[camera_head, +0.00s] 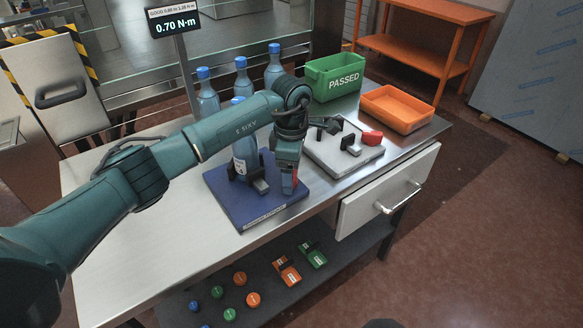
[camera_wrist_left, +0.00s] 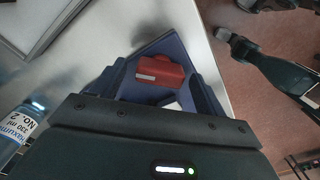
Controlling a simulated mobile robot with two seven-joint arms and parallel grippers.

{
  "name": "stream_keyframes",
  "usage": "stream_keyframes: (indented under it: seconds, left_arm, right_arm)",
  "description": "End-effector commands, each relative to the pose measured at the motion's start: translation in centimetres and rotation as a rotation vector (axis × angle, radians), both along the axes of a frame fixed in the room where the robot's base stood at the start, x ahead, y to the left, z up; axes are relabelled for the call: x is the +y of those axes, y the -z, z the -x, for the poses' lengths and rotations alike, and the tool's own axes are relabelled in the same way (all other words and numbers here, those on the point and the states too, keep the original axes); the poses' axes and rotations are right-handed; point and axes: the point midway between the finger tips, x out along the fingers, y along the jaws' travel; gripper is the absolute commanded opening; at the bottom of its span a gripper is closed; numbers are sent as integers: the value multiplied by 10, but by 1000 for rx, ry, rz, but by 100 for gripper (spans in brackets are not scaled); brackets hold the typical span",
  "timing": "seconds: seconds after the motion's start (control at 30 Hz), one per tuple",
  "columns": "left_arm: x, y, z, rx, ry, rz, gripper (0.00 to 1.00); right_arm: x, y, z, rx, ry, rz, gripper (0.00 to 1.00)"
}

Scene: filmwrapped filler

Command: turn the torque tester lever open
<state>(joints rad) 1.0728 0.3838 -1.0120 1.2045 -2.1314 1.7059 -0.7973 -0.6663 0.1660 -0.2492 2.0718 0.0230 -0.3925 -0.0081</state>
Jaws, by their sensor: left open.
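The torque tester (camera_head: 262,211) is a dark blue base on the bench, with a blue-capped bottle (camera_head: 240,160) upright in its black clamp jaws. The bottle's label shows in the left wrist view (camera_wrist_left: 18,135). My left gripper (camera_head: 287,190) points down at the tester's right side. A red lever grip (camera_wrist_left: 160,80) lies between its open fingers (camera_wrist_left: 165,95) in the wrist view; I cannot tell whether they touch it. A bit of red also shows by the fingers in the head view. In the wrist view a dark arm end, seemingly my right gripper (camera_wrist_left: 224,36), shows at the right; its jaws are unclear.
A display (camera_head: 174,22) reads 0.70 N·m. Several capped bottles (camera_head: 241,78) stand behind. A grey fixture (camera_head: 350,160) with a red-handled clamp (camera_head: 372,137) sits right of the tester. A green PASSED bin (camera_head: 335,79) and orange tray (camera_head: 397,108) stand beyond. The bench's left part is clear.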

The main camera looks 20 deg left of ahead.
Motion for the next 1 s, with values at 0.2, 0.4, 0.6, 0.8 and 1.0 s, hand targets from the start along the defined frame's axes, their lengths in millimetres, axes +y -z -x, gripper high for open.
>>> stream_keyframes:
  seconds: [0.2,0.4,0.6,0.8,1.0]
  left_arm:
    - [0,1,0,0,0,1,74]
    - [0,0,0,0,0,1,58]
    - [0,0,0,0,1,1,42]
    - [0,0,0,0,0,1,29]
    - [0,0,0,0,-21,1,29]
  right_arm:
    - [0,-1,-1,-2,0,1,36]
    - [-1,-2,-1,-4,0,1,36]
    - [-1,-2,-1,-6,-1,2,36]
    - [-1,-2,-1,-7,-2,1,36]
    - [-1,-2,-1,-7,-2,1,36]
